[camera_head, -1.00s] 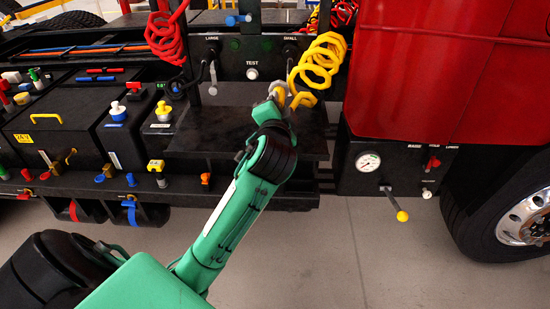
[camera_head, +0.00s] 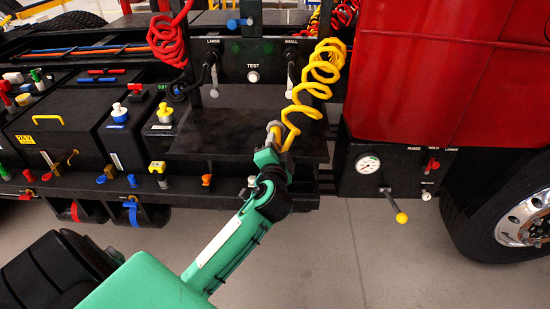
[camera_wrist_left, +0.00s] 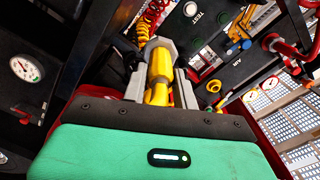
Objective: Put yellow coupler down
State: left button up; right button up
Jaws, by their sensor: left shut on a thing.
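The yellow coupler (camera_wrist_left: 160,72) sits between the grey fingers of my left gripper (camera_wrist_left: 162,75) in the left wrist view. The gripper is shut on it. In the head view my left gripper (camera_head: 275,134) is over the front part of the black shelf (camera_head: 235,110) below the test panel. Whether the coupler touches the shelf cannot be told. My right gripper is not seen.
A coiled red hose (camera_head: 168,40) hangs left of the panel (camera_head: 252,62). A pressure gauge box (camera_head: 385,172) with a yellow-knobbed lever (camera_head: 400,217) is to the right, below the red cab (camera_head: 445,70). The left part of the shelf is clear.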

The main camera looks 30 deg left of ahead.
pick_arm(q)
notch_tip(320, 180, down, 5)
jog(key=shift+r, duration=0.1)
dwell(0.3)
jog(key=shift+f+b, duration=0.45)
jog(key=shift+f, duration=0.2)
jog(key=o, duration=1.1)
